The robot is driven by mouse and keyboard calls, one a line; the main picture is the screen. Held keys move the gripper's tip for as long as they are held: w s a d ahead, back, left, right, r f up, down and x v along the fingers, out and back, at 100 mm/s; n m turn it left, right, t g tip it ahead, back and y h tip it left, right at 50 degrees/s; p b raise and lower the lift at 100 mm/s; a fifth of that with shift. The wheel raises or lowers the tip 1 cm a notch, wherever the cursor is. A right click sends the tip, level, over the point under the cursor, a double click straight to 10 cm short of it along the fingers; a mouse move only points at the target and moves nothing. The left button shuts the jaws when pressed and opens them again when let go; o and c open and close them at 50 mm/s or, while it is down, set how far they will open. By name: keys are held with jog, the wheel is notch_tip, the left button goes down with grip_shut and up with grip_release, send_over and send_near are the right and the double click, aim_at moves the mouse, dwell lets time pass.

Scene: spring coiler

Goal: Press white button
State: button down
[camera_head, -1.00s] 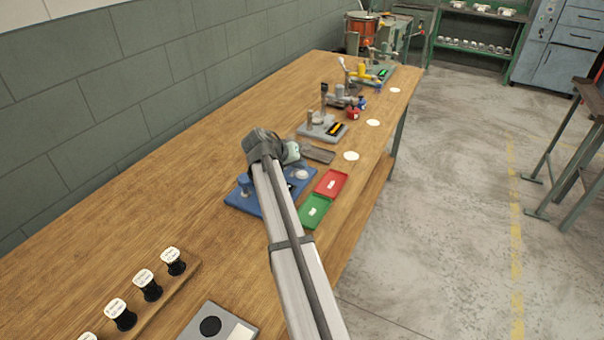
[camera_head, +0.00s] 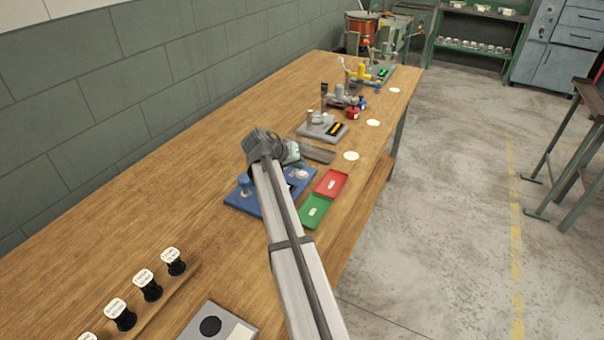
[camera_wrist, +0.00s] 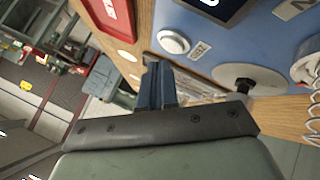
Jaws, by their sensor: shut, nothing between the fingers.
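The white button (camera_wrist: 174,41) is a round cap in a pale ring on the blue base plate (camera_wrist: 225,45), near the plate's edge in the wrist view. A small label (camera_wrist: 200,50) sits beside it. My gripper (camera_wrist: 158,68) is shut and empty, its fingers a little below the button in the wrist picture. I cannot tell whether the fingertips touch anything; they look apart from the button. In the head view the blue plate (camera_head: 235,200) lies partly under my arm, and my gripper's fingers are hidden there.
On the plate are a dark display (camera_wrist: 225,8), a grey disc with a dark post (camera_wrist: 245,82) and a coiled spring (camera_wrist: 312,75). A red tray (camera_head: 331,183) and a green tray (camera_head: 315,211) lie at the right. Spools (camera_head: 148,285) stand at the front left.

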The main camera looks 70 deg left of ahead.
aim_at(300, 174)
jog(key=shift+f, duration=0.2)
jog(key=shift+f, duration=0.25)
jog(key=shift+f, duration=0.4)
dwell(0.9)
jog(key=shift+r, duration=0.8)
jog(key=shift+r, duration=2.55)
